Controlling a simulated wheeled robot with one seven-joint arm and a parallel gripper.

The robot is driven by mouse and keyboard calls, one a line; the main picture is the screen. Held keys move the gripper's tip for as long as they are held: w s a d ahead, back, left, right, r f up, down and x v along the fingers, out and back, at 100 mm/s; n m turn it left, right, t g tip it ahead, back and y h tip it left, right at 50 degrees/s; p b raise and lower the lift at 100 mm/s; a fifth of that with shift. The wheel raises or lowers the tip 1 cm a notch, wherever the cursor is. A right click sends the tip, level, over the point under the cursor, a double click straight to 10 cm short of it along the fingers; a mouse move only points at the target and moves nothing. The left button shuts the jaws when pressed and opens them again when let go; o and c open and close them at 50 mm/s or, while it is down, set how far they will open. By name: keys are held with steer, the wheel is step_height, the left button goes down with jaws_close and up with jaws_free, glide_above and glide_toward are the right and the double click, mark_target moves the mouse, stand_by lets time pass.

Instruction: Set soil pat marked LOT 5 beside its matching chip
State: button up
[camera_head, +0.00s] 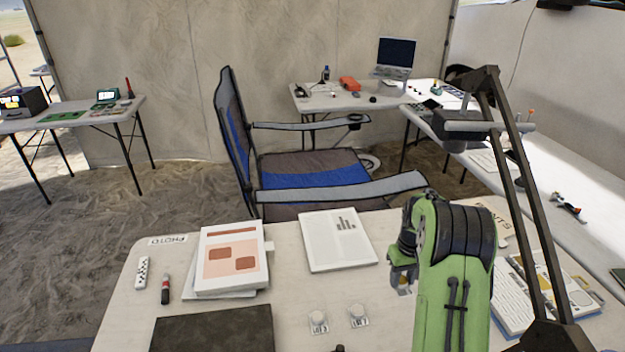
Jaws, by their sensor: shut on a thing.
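My gripper (402,284), at the end of my green arm, is over the near table, right of the white printed sheet. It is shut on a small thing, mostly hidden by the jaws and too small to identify. Two small pale round pieces stand at the table's front: a left one (318,320) and a right one (358,312). Each has a white tag at its foot with dark lettering that I cannot read surely. My gripper is up and right of both, apart from them. I cannot pick out the LOT 5 soil pat or its matching chip.
The near table (130,310) holds a stacked booklet (232,255), the printed sheet (338,240), a dark mat (212,332), a red-tipped marker (166,288) and a white scale strip (142,272). A dark lamp-like arm (520,180) rises at right. A folding chair (310,170) stands behind.

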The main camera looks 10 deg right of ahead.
steer(key=a+f, duration=0.1)
steer(key=a, duration=0.2)
steer(key=a+f+p, duration=0.1)
steer(key=a, duration=0.3)
steer(key=a+f+p, duration=0.1)
steer(key=a, duration=0.3)
steer(key=shift+s, duration=0.15)
steer(key=shift+n, duration=0.3)
steer(key=s+a, duration=0.1)
steer(key=a, duration=0.2)
steer(key=s+a+f+p, duration=0.1)
steer(key=a, duration=0.2)
steer(key=s+a+f+p, duration=0.1)
steer(key=s+a, duration=0.1)
steer(key=a, duration=0.2)
steer(key=shift+f, duration=0.25)
steer(key=shift+w+d, duration=0.1)
steer(key=shift+d, duration=0.05)
